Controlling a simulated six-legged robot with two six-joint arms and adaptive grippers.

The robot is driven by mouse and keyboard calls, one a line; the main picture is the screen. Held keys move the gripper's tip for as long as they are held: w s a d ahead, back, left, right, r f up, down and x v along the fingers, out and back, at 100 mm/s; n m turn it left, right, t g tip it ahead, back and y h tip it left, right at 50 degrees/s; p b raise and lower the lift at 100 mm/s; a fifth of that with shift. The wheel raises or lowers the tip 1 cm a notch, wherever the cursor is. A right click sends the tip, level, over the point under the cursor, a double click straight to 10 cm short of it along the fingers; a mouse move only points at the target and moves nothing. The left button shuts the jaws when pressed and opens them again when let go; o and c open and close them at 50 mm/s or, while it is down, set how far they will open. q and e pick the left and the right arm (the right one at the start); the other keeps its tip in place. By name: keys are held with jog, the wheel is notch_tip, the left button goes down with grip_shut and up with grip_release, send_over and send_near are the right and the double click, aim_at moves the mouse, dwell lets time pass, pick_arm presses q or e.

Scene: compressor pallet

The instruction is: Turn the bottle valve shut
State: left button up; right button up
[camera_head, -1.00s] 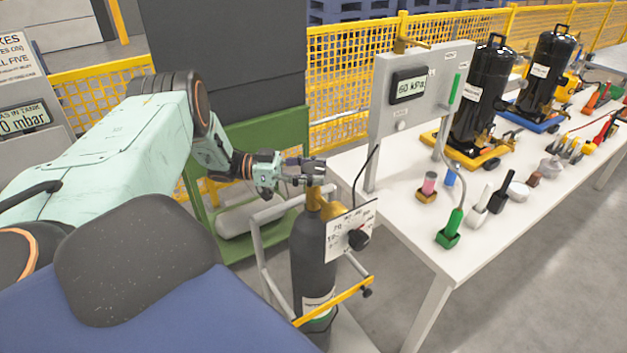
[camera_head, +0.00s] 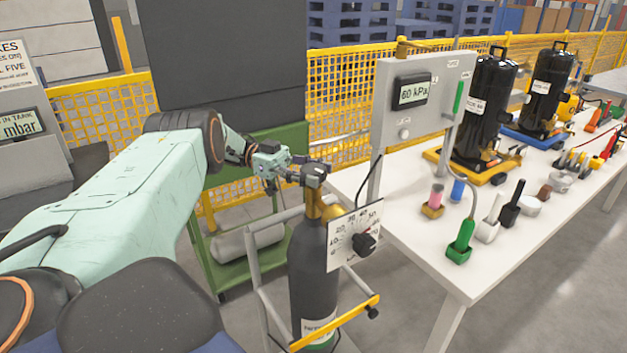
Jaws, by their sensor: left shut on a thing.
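The dark gas bottle (camera_head: 312,275) stands upright in a wheeled trolley, with a brass valve body (camera_head: 313,205) on its top. My left gripper (camera_head: 314,174) comes in from the left and is shut on the bottle valve at the top of the brass body. Its fingers hide the valve's handle, so I cannot tell how far it is turned. A white dial plate (camera_head: 343,254) with a black knob (camera_head: 364,244) is beside the brass body on the right. My right gripper is out of view.
A white table (camera_head: 402,238) runs to the right, with a gauge panel (camera_head: 393,112) reading 60 kPa, black compressors (camera_head: 487,110) and several small tools on it. A green cart (camera_head: 262,275) stands behind the trolley. Yellow mesh fencing (camera_head: 345,95) closes off the back.

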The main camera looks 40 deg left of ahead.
aim_at(314, 168)
pick_arm(q)
jog(key=shift+w+r, duration=0.1)
jog(key=shift+r, duration=0.15)
jog(key=o, duration=0.8)
jog(key=shift+c, duration=0.2)
jog(key=o, duration=0.4)
jog(key=shift+f, duration=0.15)
notch_tip(314, 168, up, 10)
